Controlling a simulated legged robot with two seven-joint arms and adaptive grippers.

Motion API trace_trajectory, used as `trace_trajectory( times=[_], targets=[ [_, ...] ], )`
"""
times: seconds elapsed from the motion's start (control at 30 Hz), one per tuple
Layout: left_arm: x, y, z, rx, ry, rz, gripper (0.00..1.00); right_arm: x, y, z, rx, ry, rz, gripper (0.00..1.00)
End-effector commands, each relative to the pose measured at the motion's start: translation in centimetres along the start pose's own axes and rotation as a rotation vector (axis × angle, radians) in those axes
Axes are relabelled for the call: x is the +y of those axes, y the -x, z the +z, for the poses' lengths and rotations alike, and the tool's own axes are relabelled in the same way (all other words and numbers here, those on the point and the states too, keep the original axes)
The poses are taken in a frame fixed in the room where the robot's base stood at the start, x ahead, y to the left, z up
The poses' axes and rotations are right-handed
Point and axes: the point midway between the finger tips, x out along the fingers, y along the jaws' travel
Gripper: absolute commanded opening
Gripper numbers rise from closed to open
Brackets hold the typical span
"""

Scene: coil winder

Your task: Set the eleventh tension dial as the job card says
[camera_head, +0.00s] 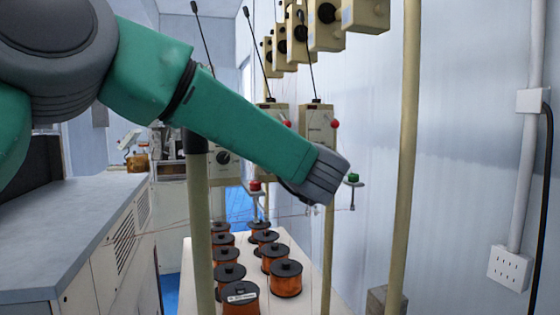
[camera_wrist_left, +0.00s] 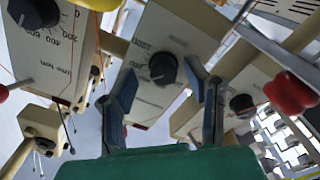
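Cream tension boxes hang on the frame, and one shows a black dial (camera_head: 222,157) in the head view. In the left wrist view a black dial (camera_wrist_left: 163,69) on a printed scale lies beyond and between the fingers of my left gripper (camera_wrist_left: 162,78). The fingers are open and appear clear of that knob. Other dials show at the upper left (camera_wrist_left: 35,12) and at the right (camera_wrist_left: 242,105). I cannot tell which dial is the eleventh, and no job card is readable. In the head view my left arm crosses the boxes, and its gripper is hidden behind the wrist. My right gripper is out of view.
Several copper wire spools (camera_head: 286,278) stand on a white table (camera_head: 340,300) below. Cream posts (camera_head: 405,150) rise in front of the boxes. Thin wires and rods run between them. A grey counter (camera_head: 60,230) lies left.

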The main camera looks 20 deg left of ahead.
Motion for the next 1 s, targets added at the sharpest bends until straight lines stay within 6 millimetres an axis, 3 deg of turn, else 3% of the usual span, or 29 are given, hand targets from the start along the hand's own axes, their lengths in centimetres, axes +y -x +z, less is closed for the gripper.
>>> trace_trajectory(
  times=[0.37, 0.8, 1.0],
  targets=[
    [-0.1, 0.9, 0.4, -0.007, -0.007, -0.002, 0.44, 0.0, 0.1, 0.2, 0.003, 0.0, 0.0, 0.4],
    [-0.1, 9.1, 0.5, -0.008, -0.009, 0.0, 0.44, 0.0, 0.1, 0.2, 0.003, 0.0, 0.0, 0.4],
    [-0.2, 11.4, 0.6, -0.008, -0.007, -0.003, 0.44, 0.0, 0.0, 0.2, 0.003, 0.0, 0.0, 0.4]
  ],
)
